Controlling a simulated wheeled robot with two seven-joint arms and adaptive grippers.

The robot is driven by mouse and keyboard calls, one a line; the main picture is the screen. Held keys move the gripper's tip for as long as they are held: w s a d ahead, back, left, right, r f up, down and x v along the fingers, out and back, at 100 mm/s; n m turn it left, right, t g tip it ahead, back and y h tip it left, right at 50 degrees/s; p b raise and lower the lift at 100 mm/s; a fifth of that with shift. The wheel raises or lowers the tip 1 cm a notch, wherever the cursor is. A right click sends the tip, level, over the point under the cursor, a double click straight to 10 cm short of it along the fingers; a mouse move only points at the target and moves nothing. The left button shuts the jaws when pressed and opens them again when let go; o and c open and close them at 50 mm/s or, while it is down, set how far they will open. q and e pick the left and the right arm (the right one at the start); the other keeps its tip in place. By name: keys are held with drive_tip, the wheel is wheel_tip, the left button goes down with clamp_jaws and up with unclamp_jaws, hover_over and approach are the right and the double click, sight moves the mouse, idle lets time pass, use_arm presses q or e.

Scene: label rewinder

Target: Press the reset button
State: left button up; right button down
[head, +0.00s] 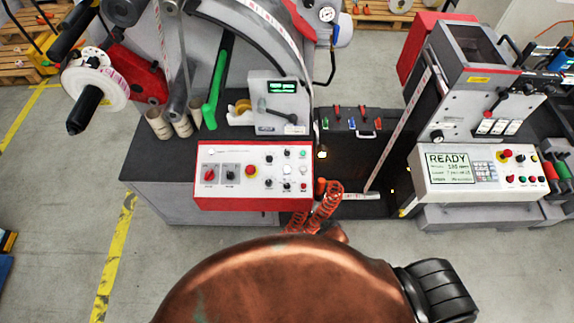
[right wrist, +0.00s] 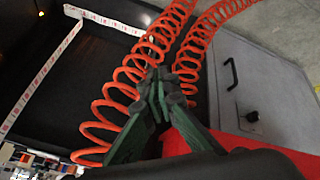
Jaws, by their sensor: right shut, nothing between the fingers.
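A white-and-red control panel (head: 253,172) stands at the front of the left machine. A second panel (head: 520,188) at the right has a screen reading READY and more small buttons. I cannot read which button is the reset. My right gripper (right wrist: 160,82) shows in the right wrist view, shut and empty, in front of orange coiled hoses; I cannot tell whether it touches them. My left gripper is not in view.
Orange coiled hoses (head: 325,203) hang between the machines; they fill much of the right wrist view (right wrist: 125,92). A grey cabinet (right wrist: 262,95) with a black handle is beside them. A label web (head: 398,130) runs down between the machines. Open floor (head: 60,240) lies at the left.

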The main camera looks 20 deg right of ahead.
sight(287, 169)
drive_tip(key=w+a+r+t+p, duration=0.1)
drive_tip(key=w+r, duration=0.3)
drive_tip(key=r, duration=0.4)
drive_tip(key=w+a+r+n+t+p, duration=0.1)
drive_tip(key=w+a+r+t, duration=0.1)
drive_tip(key=w+r, duration=0.3)
drive_tip(key=w+a+r+n+t+h+p, duration=0.1)
drive_tip(key=w+r, duration=0.3)
drive_tip(key=r, duration=0.9)
drive_tip(key=shift+w+a+r+t+p, duration=0.15)
drive_tip(key=shift+a+p, duration=0.15)
drive_tip(key=shift+a, duration=0.15)
drive_tip(key=shift+w+a+t+p, duration=0.15)
drive_tip(key=shift+a+p, duration=0.15)
drive_tip(key=shift+a, duration=0.15)
drive_tip(key=w+a+r+n+t+y, duration=0.1)
drive_tip(key=w+a+r+n+t, duration=0.1)
drive_tip(key=w+a+r, duration=0.2)
drive_tip(key=shift+w+a+r, duration=0.35)
drive_tip(key=shift+w+a, duration=0.1)
drive_tip(key=shift+a, duration=0.75)
drive_tip(key=shift+f, duration=0.1)
